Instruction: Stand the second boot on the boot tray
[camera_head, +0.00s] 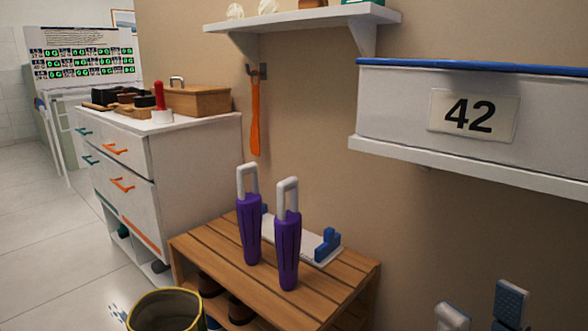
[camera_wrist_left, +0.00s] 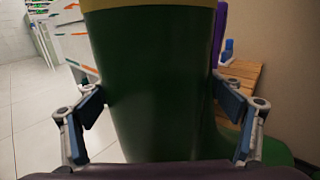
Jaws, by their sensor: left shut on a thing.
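A dark green boot with a yellow rim (camera_wrist_left: 150,95) stands upright between the fingers of my left gripper (camera_wrist_left: 165,110) in the left wrist view. The blue pads press on its two sides, so the gripper is shut on it. In the head view only the yellow-rimmed boot top (camera_head: 165,312) shows at the bottom edge; the left gripper is out of that view. My right gripper (camera_head: 481,308) is at the lower right, its fingers apart with nothing between them. I cannot make out the boot tray or another boot for sure.
A slatted wooden bench (camera_head: 335,283) carries two purple boot shapers (camera_head: 249,225) and a white piece with blue blocks (camera_head: 326,245). Dark shoes sit under it. A white drawer cabinet (camera_head: 190,160) stands behind. A box marked 42 (camera_head: 400,100) rests on a wall shelf. Floor is clear at left.

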